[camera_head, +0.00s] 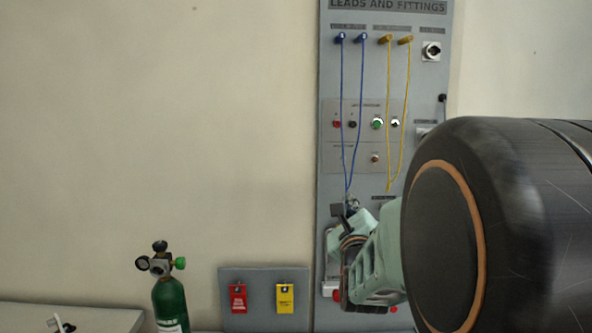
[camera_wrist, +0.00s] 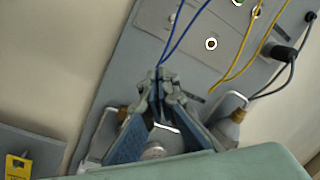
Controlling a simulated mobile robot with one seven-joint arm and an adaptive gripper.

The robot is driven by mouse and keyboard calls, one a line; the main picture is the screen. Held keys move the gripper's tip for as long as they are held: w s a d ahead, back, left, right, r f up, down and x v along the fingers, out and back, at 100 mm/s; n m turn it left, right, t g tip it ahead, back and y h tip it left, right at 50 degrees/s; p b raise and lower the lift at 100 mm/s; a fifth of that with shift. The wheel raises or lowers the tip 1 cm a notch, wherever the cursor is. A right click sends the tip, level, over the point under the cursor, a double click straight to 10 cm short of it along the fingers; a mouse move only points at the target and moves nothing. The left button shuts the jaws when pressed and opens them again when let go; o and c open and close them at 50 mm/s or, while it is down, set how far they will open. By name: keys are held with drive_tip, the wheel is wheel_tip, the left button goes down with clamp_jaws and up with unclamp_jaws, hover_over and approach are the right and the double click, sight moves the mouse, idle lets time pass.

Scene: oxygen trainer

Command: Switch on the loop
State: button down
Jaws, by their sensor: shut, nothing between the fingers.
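A grey upright panel (camera_head: 330,80) headed "LEADS AND FITTINGS" stands on the wall. A sub-panel on it carries red and black jacks (camera_head: 344,123), a green knob (camera_head: 377,124), a small black-and-white knob (camera_head: 395,122) and, below, a small round brass-coloured part (camera_head: 375,158). That lower part looks like a pale ring with a dark centre in the wrist view (camera_wrist: 211,43). A black switch knob (camera_head: 431,50) sits at upper right. The labels are too small to tell which is the loop switch. My gripper (camera_wrist: 158,75) is shut and empty, low at the panel, below the sub-panel.
Blue leads (camera_head: 361,90) and yellow leads (camera_head: 408,90) hang down the panel, the blue ones close to my fingertips. A black plug with a cable (camera_wrist: 284,54) is at right. A green cylinder (camera_head: 171,302) and red (camera_head: 238,298) and yellow (camera_head: 285,298) tags are at left.

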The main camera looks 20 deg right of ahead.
sight(354, 176)
drive_tip(key=shift+s+d+r+m+h, duration=0.25)
drive_tip(key=shift+m+h, duration=0.2)
drive_tip(key=shift+m, duration=0.4)
drive_tip(key=shift+s+d+r+m+h, duration=0.25)
drive_tip(key=shift+m+h, duration=0.2)
drive_tip(key=shift+m, duration=0.4)
drive_tip(key=shift+f, duration=0.1)
drive_tip(key=p+x, duration=0.3)
drive_tip(key=x, duration=0.7)
drive_tip(key=shift+w+d, duration=0.1)
drive_tip(key=shift+w, duration=0.15)
drive_tip(key=shift+s+a+r+p, duration=0.25)
drive_tip(key=shift+a+r+p, duration=0.25)
drive_tip(key=shift+a+r, duration=0.2)
drive_tip(key=shift+s+a+r+p, duration=0.2)
drive_tip(key=shift+a+r+p, duration=0.25)
drive_tip(key=shift+a+r, duration=0.2)
